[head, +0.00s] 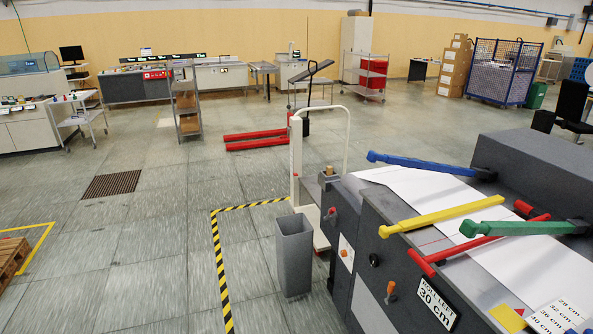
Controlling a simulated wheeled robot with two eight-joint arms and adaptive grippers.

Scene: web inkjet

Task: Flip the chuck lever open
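A dark grey machine (410,238) fills the right side of the head view, with a white paper web (430,190) across its top. Its left side carries a red handle (331,215), a black knob (374,260) and an orange-handled lever (391,289). I cannot tell which of these is the chuck lever. Blue (420,164), yellow (440,215) and green (515,228) bars and a red bar (480,249) lie over the web. A sign (437,302) reads "ROLL LEFT 30 cm". Neither of my grippers shows.
A grey bin (294,256) stands left of the machine, near a white-framed cart (298,165). Yellow-black floor tape (219,262) borders this area. A red pallet truck (256,139) stands behind.

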